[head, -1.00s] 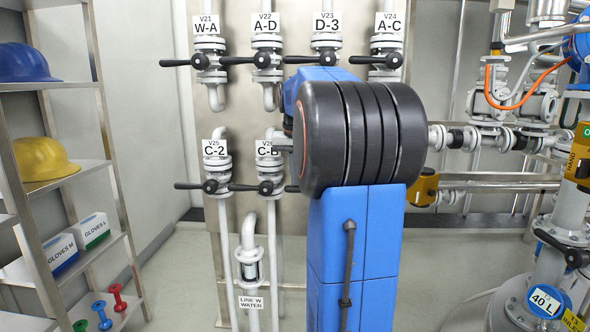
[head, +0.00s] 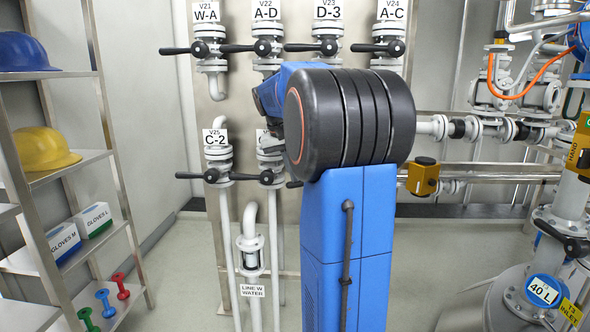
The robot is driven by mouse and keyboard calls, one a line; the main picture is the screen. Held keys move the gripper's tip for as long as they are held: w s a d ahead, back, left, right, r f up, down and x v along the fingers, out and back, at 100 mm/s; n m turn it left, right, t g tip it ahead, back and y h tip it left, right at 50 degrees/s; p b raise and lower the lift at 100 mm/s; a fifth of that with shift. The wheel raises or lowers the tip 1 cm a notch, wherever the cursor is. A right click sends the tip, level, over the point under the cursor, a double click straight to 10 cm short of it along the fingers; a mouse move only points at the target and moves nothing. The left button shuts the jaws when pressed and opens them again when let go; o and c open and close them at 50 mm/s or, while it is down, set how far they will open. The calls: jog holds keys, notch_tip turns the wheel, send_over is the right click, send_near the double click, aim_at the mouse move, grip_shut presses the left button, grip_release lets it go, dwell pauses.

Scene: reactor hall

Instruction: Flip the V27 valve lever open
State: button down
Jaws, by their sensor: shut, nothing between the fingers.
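The V27 valve and its lever are not visible; my blue and black arm fills the middle of the view and hides part of the lower valve row. In that row, the V25 valve (head: 216,158), labelled C-2, has its black lever (head: 192,176) horizontal, pointing left. The valve to its right (head: 270,160) also has a horizontal black lever (head: 246,178) pointing left, and my arm covers its label. My gripper is hidden behind my arm, so its fingers cannot be seen.
Valves V21 to V24 form the upper row, with horizontal levers, such as the V21 lever (head: 177,51). A shelf (head: 60,172) with helmets and glove boxes stands left. Pipes and a yellow box (head: 423,177) are at right. Floor shows between shelf and pipes.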

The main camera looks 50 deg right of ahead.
aim_at(292, 185)
notch_tip(292, 185, down, 4)
jog(key=g+h, duration=0.2)
jog(key=shift+a+r+g, duration=0.1)
jog(key=shift+r+g, duration=0.15)
jog(key=shift+g, duration=0.05)
jog(key=shift+f, duration=0.55)
jog(key=shift+r, duration=0.2)
jog(key=w+a+f+v, duration=0.1)
jog(key=v, duration=1.2)
jog(key=shift+w+a, duration=0.2)
jog(key=shift+a, duration=0.05)
jog(key=shift+s+a+f+n+t+h, duration=0.2)
jog(key=shift+s+n+t+h, duration=0.2)
jog(key=shift+h, duration=0.35)
jog(key=shift+s+a+f+n+t+h, duration=0.15)
jog(key=shift+s+n+t+h, duration=0.25)
jog(key=shift+h, duration=0.3)
jog(key=shift+s+a+f+n+t+h, duration=0.1)
jog(key=shift+s+a+n+t+h, duration=0.15)
jog(key=shift+t+h, duration=0.4)
